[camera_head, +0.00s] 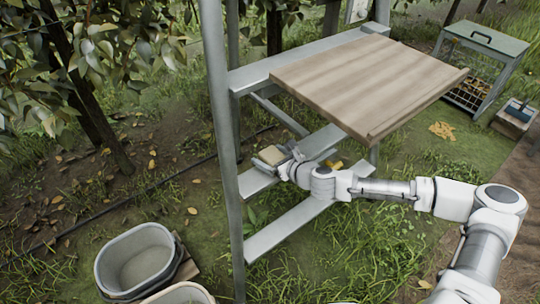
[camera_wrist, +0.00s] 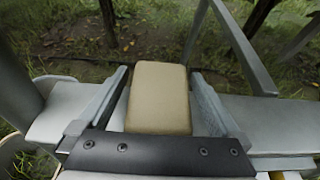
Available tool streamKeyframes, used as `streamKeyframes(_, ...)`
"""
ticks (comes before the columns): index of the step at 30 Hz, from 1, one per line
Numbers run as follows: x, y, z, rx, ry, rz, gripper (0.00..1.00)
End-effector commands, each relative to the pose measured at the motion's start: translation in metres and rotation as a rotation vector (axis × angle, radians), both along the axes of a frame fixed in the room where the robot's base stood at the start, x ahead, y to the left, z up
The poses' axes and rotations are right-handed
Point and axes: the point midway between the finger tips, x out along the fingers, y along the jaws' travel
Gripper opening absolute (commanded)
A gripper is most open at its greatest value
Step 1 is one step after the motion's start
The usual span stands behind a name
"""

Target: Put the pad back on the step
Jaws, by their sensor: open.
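The tan, block-shaped pad (camera_wrist: 159,98) lies between the two fingers of my gripper (camera_wrist: 160,75) in the wrist view, with a narrow gap on each side. The fingers are open and stand along both sides of the pad. The pad appears to lie on the grey metal step (camera_wrist: 268,115), and its near end is hidden by the gripper's dark crossbar. In the head view the pad (camera_head: 273,155) shows at my gripper (camera_head: 271,156), over the middle step (camera_head: 256,181) of the stand. Its exact contact with the step cannot be seen there.
A wooden board (camera_head: 365,80) lies on the stand above my arm. A grey upright post (camera_head: 222,130) is left of the gripper. A grey bucket (camera_head: 103,268) stands lower left. A small yellow thing (camera_head: 333,165) is right of the gripper. A green-topped table (camera_head: 487,38) stands at back right.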

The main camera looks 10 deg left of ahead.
Motion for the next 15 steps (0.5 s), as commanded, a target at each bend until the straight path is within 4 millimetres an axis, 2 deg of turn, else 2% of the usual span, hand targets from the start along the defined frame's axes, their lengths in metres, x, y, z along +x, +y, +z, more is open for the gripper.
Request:
streamKeyframes(5, -0.003, -0.004, 0.007, 0.000, 0.000, -0.001, 1.00)
streamKeyframes(15, -0.041, -0.048, 0.032, 0.000, 0.000, -0.002, 1.00)
